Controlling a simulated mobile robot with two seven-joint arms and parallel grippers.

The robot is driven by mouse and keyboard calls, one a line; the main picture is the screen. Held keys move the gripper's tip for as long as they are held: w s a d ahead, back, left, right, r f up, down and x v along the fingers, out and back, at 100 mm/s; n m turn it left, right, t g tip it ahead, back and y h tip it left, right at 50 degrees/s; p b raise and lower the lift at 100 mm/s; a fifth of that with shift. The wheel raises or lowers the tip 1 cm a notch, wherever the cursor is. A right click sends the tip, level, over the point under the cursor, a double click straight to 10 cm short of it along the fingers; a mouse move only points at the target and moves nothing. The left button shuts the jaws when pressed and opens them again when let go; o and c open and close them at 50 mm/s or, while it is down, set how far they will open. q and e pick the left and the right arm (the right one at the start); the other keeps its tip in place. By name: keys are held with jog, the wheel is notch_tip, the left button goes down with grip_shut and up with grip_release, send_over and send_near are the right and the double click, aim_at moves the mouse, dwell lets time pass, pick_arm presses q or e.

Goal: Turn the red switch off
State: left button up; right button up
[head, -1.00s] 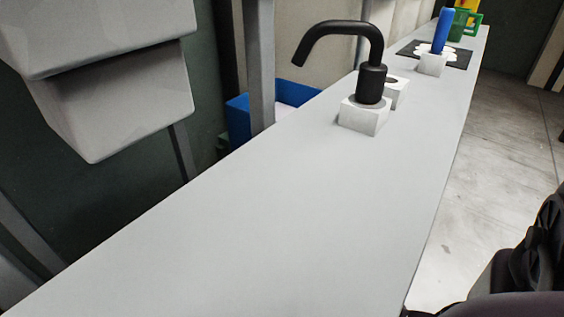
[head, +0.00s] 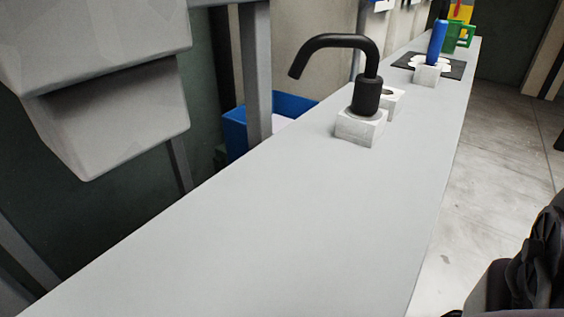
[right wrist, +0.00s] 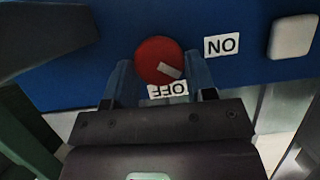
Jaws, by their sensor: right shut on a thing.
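The red switch (right wrist: 158,61) is a round knob on a blue panel (right wrist: 150,22) in the right wrist view. Its white mark slants to the lower right, toward the gap between the two labels and nearer the OFF label (right wrist: 167,90). The ON label (right wrist: 222,45) is to the right of the knob. Both labels appear upside down. My right gripper (right wrist: 158,64) is shut on the red switch, with one finger on each side. The switch is not visible in the head view. My left gripper is in neither view.
A long grey counter (head: 260,230) runs away in the head view, its near part bare. On it are a black bent pipe (head: 367,92) in a white block, a blue upright handle (head: 437,40) and a green object (head: 452,36). A grey bin (head: 110,115) hangs at left.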

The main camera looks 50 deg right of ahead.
jog(key=m+y, duration=0.1)
jog(key=m, duration=0.1)
jog(key=m+y, duration=0.2)
jog(key=m, duration=0.1)
jog(key=d+m+y, duration=0.1)
jog(key=m, duration=0.1)
jog(key=shift+f+y, duration=0.25)
jog(key=shift+y, duration=0.05)
dwell(0.3)
jog(key=shift+m, duration=0.3)
jog(key=o, duration=0.9)
pick_arm(q)
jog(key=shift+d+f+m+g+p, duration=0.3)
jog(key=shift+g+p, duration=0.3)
jog(key=shift+p, duration=0.6)
pick_arm(e)
jog(key=shift+v, duration=5.35)
